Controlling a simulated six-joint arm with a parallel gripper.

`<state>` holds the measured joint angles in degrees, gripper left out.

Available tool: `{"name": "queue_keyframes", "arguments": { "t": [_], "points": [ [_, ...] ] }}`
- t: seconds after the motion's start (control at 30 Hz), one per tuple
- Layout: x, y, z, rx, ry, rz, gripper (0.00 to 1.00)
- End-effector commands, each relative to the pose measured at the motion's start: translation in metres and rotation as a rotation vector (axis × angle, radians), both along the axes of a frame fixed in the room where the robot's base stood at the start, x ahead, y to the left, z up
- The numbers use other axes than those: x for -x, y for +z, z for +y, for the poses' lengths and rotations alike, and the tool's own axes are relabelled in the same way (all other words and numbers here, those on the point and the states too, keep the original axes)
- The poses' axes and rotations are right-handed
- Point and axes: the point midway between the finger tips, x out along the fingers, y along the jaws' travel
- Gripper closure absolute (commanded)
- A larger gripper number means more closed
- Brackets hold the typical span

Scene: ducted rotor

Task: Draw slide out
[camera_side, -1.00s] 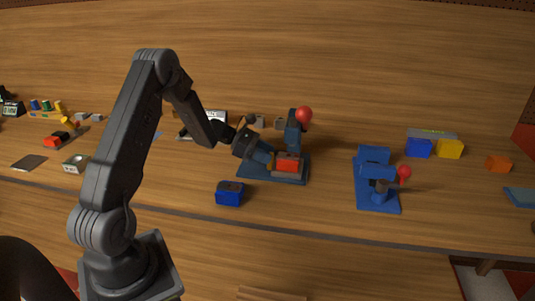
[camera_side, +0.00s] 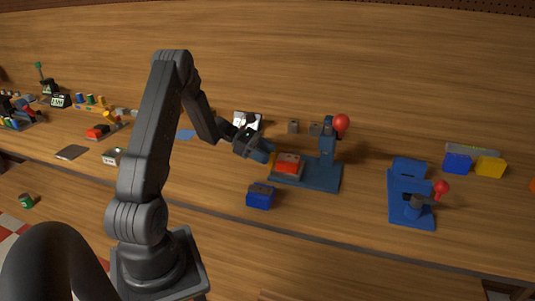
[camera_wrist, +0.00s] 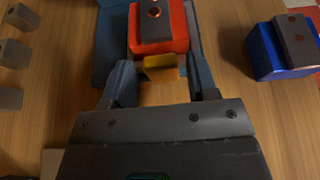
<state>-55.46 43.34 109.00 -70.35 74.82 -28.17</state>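The red slide (camera_side: 288,164) has a grey top and sits at the left end of a blue base plate (camera_side: 320,180). A blue post with a red ball (camera_side: 341,122) stands on the same plate. In the wrist view the red slide (camera_wrist: 177,42) lies straight ahead, with a yellow tab (camera_wrist: 160,66) facing me. My gripper (camera_side: 270,156) is at the slide's left side; in the wrist view its two fingers (camera_wrist: 162,75) flank the tab closely.
A blue block with a grey top (camera_side: 260,196) stands close in front of the plate; the wrist view shows it at right (camera_wrist: 283,46). A second blue fixture (camera_side: 412,205) with a red ball stands at right. Small grey blocks (camera_side: 293,127) stand behind. Bare wood lies between the fixtures.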

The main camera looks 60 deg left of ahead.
Motion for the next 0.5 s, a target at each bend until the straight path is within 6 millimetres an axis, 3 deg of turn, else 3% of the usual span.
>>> {"name": "queue_keyframes", "arguments": {
  "t": [0.1,0.37,0.5],
  "points": [
    [-0.001,0.0,-0.001,0.0,-0.001,0.0,0.36],
    [0.0,0.0,0.0,0.0,-0.001,0.0,0.36],
    [0.009,0.006,0.01,-0.001,0.002,-0.001,0.36]
  ]
}}
